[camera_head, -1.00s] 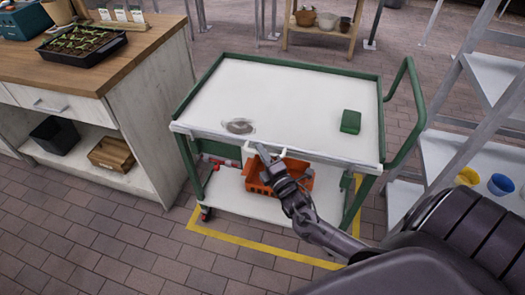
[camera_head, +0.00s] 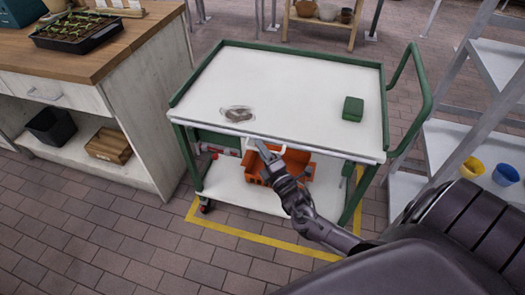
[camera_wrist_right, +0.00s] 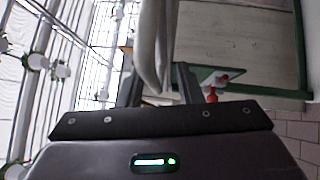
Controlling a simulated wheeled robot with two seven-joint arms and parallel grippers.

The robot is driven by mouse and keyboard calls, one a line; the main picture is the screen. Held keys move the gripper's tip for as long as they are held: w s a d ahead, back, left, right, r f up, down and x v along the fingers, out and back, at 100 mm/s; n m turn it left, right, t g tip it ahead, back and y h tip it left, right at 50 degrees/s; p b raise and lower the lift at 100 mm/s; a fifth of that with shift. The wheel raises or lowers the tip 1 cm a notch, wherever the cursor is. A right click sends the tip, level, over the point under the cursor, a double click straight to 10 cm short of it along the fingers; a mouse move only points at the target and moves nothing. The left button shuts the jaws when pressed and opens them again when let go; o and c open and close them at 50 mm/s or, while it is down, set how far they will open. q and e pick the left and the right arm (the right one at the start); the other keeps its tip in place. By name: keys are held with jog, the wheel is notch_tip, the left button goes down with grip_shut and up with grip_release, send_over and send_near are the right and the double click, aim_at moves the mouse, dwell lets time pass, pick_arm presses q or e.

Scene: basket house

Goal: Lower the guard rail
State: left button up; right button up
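The guard rail (camera_head: 210,124) is the pale strip along the near edge of the white-topped, green-framed cart (camera_head: 290,85). A light handle (camera_head: 258,144) sits at its middle. My right gripper (camera_head: 267,151) is at this handle, in front of the cart. In the right wrist view the pale curved handle (camera_wrist_right: 153,50) lies between the two fingers (camera_wrist_right: 158,92), which look shut on it; the contact itself is partly hidden. My left gripper is not in view.
A green box (camera_head: 352,109) and a greyish flat item (camera_head: 237,113) lie on the cart top. An orange crate (camera_head: 295,165) is on the lower shelf. A wooden bench (camera_head: 130,45) stands left, a metal shelf (camera_head: 440,150) right. The brick floor in front is clear.

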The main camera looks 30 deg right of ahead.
jog(key=shift+s, duration=0.1)
jog(key=s+f, duration=0.1)
jog(key=s, duration=0.6)
jog(key=shift+s+a, duration=0.25)
